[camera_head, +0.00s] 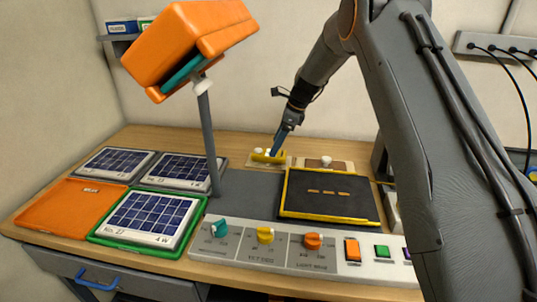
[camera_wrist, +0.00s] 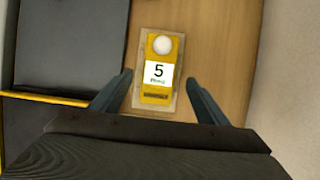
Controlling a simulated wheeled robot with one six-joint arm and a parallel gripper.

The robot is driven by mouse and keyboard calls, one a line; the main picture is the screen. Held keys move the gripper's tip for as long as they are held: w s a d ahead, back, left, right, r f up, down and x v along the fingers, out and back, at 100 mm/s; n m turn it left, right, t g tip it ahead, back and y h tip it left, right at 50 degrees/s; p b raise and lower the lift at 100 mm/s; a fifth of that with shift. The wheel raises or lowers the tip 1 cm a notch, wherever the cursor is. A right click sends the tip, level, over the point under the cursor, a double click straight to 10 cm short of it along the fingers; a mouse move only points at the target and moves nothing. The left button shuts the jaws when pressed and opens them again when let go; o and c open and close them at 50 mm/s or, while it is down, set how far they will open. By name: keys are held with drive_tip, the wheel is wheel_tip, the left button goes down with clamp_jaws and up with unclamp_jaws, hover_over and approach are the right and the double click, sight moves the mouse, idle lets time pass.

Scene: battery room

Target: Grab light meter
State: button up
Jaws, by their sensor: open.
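The light meter (camera_wrist: 150,94) is a yellow, narrow device with a round white dome at one end and a white display reading 5. It lies on a pale wooden base (camera_wrist: 170,113) on the bench. In the head view the light meter (camera_head: 262,157) is at the back of the bench, partly hidden by my gripper (camera_head: 276,150). In the wrist view my gripper (camera_wrist: 159,78) is open, with one finger on each side of the meter and a gap on both sides. I cannot tell the exact height of the fingertips.
A yellow-framed dark panel (camera_head: 327,205) lies in front of the meter. A wooden board with a white knob (camera_head: 325,162) is to its right. An orange lamp head (camera_head: 185,45) on a grey post stands left. Solar panels (camera_head: 147,217) and a switch console (camera_head: 285,262) fill the front.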

sight(258, 154)
drive_tip(key=shift+p+x, duration=0.65)
drive_tip(key=shift+x, duration=1.25)
drive_tip(key=shift+s+a+r, duration=0.1)
drive_tip(key=shift+a, duration=0.05)
drive_tip(key=c, duration=1.2)
